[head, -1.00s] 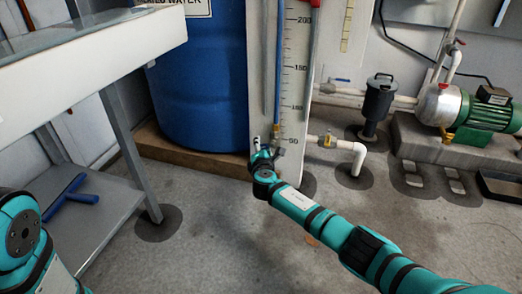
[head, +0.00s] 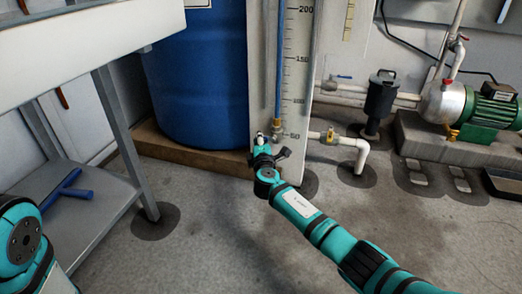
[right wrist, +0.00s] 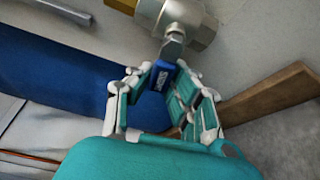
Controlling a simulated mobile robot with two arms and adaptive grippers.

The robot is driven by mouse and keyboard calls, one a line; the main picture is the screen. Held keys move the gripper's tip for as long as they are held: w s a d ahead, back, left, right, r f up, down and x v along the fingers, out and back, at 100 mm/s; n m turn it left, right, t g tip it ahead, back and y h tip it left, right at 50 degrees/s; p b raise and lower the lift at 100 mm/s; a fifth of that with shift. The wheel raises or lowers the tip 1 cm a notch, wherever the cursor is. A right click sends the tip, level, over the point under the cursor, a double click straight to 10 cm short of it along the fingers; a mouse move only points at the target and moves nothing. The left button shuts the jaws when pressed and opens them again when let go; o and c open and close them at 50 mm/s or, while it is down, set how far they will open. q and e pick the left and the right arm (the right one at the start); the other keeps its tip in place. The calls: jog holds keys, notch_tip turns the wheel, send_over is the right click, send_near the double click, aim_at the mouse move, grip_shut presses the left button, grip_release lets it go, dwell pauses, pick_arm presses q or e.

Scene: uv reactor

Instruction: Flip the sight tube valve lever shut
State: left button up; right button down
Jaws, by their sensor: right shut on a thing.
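The sight tube (head: 279,75) runs down a white scale board (head: 297,90) in the head view, with a metal valve fitting (head: 277,130) at its foot. In the right wrist view the silver valve body (right wrist: 180,22) is at the top, and its blue lever (right wrist: 160,75) points down towards me. My right gripper (right wrist: 163,78) is shut on the blue lever, with a finger on each side of it. In the head view my right gripper (head: 260,145) is small and partly hidden by its own wrist. My left gripper is out of view; only part of that arm shows.
A blue barrel (head: 195,85) stands on a wooden base (head: 185,150) left of the board. White piping (head: 345,142) with a yellow-bodied valve runs right. A green pump (head: 490,112) sits further right. A grey bench (head: 100,45) is at left. The floor in front is clear.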

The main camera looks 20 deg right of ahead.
jog(key=shift+r+m+t, duration=0.3)
jog(key=shift+r+m, duration=0.1)
jog(key=shift+m, duration=0.3)
jog(key=c, duration=1.2)
grip_release()
jog(key=shift+s, duration=0.1)
jog(key=v, duration=1.2)
